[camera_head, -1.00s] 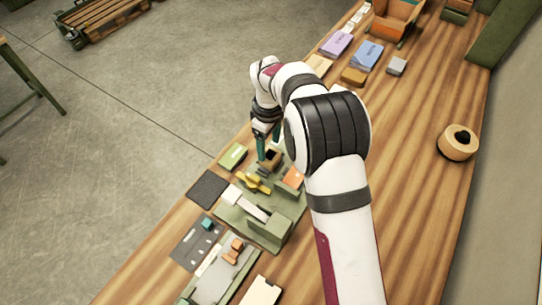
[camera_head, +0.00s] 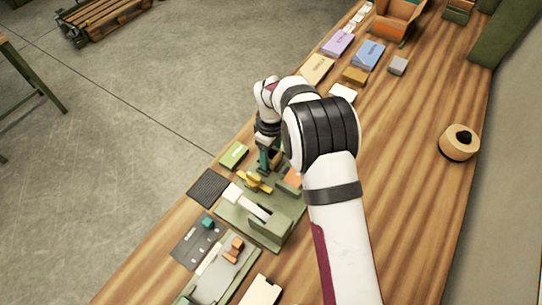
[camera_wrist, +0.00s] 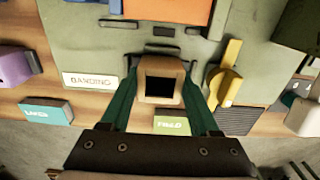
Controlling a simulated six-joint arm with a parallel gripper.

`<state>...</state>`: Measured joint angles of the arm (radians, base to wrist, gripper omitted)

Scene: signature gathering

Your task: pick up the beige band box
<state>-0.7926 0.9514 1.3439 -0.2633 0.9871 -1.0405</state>
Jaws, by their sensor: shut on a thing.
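The beige band box (camera_wrist: 160,66) is a small squarish block with a dark square opening, in the middle of the wrist view. My gripper (camera_wrist: 160,76) has its two green fingers closed on the box's left and right sides. In the head view my gripper (camera_head: 269,158) points down at the far end of the green fixture (camera_head: 232,217). The box is mostly hidden there by the fingers. I cannot tell whether it is lifted clear of the fixture.
A yellow lever piece (camera_wrist: 225,76) stands close to the right of the box in the wrist view. A white "BANDING" label (camera_wrist: 89,81) is on the left. An orange block (camera_head: 293,178) and a green pad (camera_head: 234,154) lie near my gripper. The table's right side is largely clear.

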